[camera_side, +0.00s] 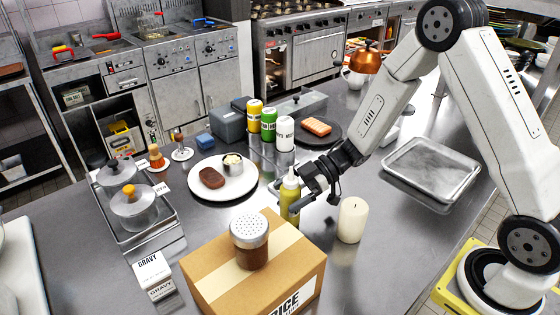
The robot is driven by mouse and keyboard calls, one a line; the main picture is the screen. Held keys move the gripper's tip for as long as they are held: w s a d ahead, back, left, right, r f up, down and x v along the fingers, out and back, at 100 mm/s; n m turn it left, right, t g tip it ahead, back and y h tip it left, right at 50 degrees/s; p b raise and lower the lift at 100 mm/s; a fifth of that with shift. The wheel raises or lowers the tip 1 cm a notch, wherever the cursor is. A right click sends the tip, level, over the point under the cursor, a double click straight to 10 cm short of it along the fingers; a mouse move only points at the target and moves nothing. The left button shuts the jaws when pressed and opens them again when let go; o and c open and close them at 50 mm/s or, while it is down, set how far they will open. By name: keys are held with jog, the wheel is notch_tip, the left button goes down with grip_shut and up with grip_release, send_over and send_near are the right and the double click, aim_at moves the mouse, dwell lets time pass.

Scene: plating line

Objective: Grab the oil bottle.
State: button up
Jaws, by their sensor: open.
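The oil bottle (290,197) is a squeeze bottle with yellow-green contents and a pale nozzle top. It stands upright on the steel counter, behind the cardboard box and left of a cream candle. My gripper (305,192) reaches in from the right, with its dark fingers at the bottle's upper part. The fingers are open and look to be on either side of the bottle or just beside it; I cannot tell whether they touch it. Part of the bottle is hidden by the near finger, and its base is partly hidden.
The candle (352,220) stands close to my gripper. A cardboard box (215,265) with a shaker (249,240) on it is in front. A white plate (223,192) with meat is left. Several sauce bottles and a dark plate (330,137) stand behind. A metal tray (432,168) lies right.

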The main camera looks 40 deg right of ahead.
grip_shut()
dwell(0.4)
jog(key=shift+r, duration=0.15)
jog(key=shift+r, duration=1.05)
jog(key=s+d+r, duration=0.2)
jog(key=s+r, duration=0.8)
jog(key=s, duration=0.3)
jog(key=shift+s+d+r, duration=0.15)
jog(key=shift+s+r, duration=0.15)
jog(key=shift+s, duration=0.1)
